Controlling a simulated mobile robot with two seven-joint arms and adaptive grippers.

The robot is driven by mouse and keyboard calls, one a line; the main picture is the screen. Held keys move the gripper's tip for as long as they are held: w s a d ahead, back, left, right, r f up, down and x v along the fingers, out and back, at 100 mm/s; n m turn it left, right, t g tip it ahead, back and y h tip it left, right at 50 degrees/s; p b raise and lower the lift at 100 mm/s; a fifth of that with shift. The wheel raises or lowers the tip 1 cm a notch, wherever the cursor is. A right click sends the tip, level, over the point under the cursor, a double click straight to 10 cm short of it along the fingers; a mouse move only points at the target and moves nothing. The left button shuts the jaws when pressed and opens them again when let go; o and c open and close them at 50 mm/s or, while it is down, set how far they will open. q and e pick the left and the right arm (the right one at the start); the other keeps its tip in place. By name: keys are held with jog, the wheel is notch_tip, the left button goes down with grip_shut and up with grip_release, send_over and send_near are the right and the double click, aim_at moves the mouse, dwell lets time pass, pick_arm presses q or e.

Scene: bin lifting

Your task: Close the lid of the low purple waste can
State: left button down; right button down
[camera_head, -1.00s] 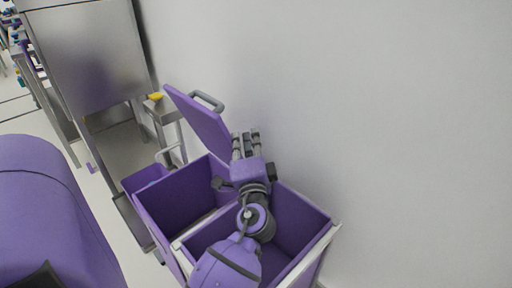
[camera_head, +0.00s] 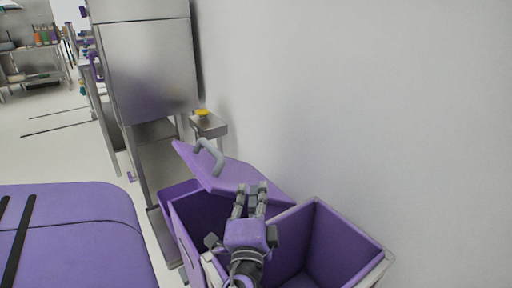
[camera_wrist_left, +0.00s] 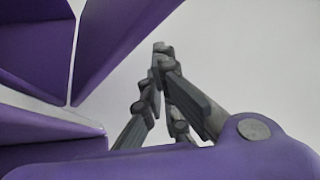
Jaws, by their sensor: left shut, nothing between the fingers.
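The low purple waste can (camera_head: 188,232) stands by the wall, its dark inside partly showing under its lid. The purple lid (camera_head: 232,174) has a grey handle (camera_head: 210,157) and is partly lowered, tilted over the can's opening. My left gripper (camera_head: 250,188) is shut and empty, its fingers overlapping the lid's right part in the head view; I cannot tell whether they touch it. In the left wrist view the fingers (camera_wrist_left: 163,50) come together at the tips, with purple panels to their left. My right gripper is not in view.
An open purple bin (camera_head: 336,240) with a pale rim stands just right of the can, beside the white wall (camera_head: 380,110). A steel cabinet (camera_head: 150,70) and a small steel stand with a yellow item (camera_head: 202,113) are behind. Open floor lies at left.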

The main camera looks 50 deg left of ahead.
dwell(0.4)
pick_arm(q)
jog(key=v, duration=0.7)
jog(key=shift+s+d, duration=0.2)
